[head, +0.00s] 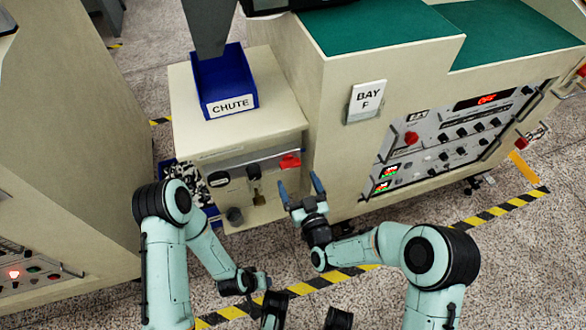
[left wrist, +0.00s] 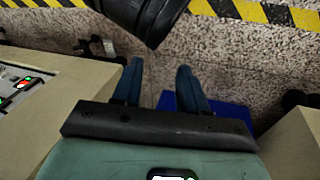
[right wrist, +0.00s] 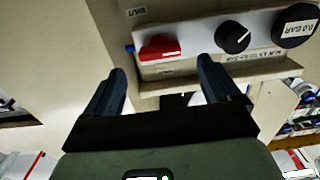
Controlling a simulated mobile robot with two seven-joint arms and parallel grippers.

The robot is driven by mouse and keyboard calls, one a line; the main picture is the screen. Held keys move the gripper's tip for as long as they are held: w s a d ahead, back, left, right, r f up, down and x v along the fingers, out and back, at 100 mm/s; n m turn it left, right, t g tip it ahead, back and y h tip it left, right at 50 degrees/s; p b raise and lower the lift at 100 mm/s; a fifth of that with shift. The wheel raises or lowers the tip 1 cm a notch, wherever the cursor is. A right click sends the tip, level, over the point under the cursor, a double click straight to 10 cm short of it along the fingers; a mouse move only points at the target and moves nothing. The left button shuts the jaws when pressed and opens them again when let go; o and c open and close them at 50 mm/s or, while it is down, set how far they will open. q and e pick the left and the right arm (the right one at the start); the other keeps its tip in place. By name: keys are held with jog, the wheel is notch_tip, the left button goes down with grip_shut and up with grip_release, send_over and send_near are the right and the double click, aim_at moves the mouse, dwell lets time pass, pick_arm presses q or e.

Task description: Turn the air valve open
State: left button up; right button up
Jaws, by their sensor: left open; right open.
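The air valve shows as a red handle (head: 290,161) at the right end of the panel on the front of the chute cabinet. In the right wrist view the red handle (right wrist: 160,47) lies sideways on a pale plate, ahead of the fingers. A black knob (right wrist: 233,37) and a round black gauge (right wrist: 296,26) reading 0.0 BAR are beside it. My right gripper (head: 300,182) is open and empty just below and in front of the handle, apart from it. My left gripper (left wrist: 159,66) is open and empty, away from the panel, above the floor.
A blue CHUTE bin (head: 224,84) stands on the cabinet top (head: 275,105). The BAY F machine (head: 330,130) with knobs and an OFF display (head: 487,99) adjoins on the right. Another cabinet (head: 65,130) stands left. Yellow-black tape (head: 350,275) crosses the floor.

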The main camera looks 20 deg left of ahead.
aim_at(290, 163)
jog(key=x, duration=0.5)
jog(key=shift+w+a+b, duration=0.2)
jog(key=shift+w+b, duration=0.1)
jog(key=shift+b, duration=0.1)
jog(key=c, duration=1.1)
